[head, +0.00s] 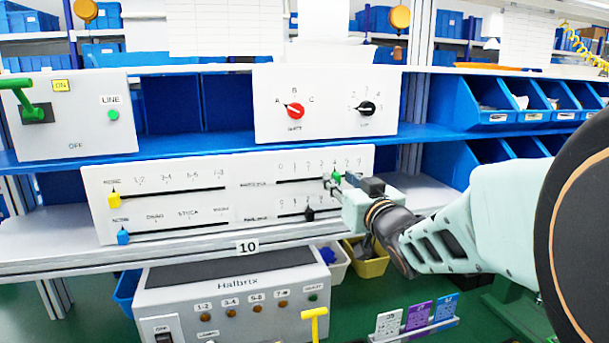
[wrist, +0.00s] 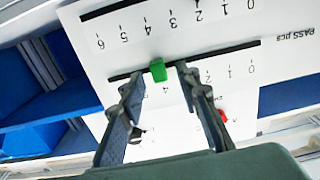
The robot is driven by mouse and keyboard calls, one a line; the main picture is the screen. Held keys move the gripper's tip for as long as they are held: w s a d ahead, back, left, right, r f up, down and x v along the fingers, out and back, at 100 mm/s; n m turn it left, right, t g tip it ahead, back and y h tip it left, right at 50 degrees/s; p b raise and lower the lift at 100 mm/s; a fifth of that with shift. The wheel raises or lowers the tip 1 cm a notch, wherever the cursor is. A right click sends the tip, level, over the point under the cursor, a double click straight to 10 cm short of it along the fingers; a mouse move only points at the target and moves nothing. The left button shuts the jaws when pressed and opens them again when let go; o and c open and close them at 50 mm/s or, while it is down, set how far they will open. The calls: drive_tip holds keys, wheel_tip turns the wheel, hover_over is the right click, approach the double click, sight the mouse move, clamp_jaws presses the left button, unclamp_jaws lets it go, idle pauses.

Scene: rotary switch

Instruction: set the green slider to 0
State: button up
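The green slider (head: 336,177) sits near the 4 mark on the upper right track of the white slider panel (head: 240,213). The scale has 0 at its left end in the head view. In the wrist view the panel appears upside down, with the green slider (wrist: 158,70) beside the 4 and 0 to the right. My gripper (head: 338,182) is at the slider in the head view. In the wrist view my gripper (wrist: 159,73) is open, with one fingertip on each side of the slider and small gaps showing.
A black slider (head: 309,214) sits on the track below, with yellow (head: 114,200) and blue (head: 123,237) sliders at left. A panel with red (head: 295,110) and black (head: 367,108) knobs is above. The track left of the green slider looks clear.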

drive_tip(key=shift+w, duration=0.15)
clamp_jaws()
idle(0.4)
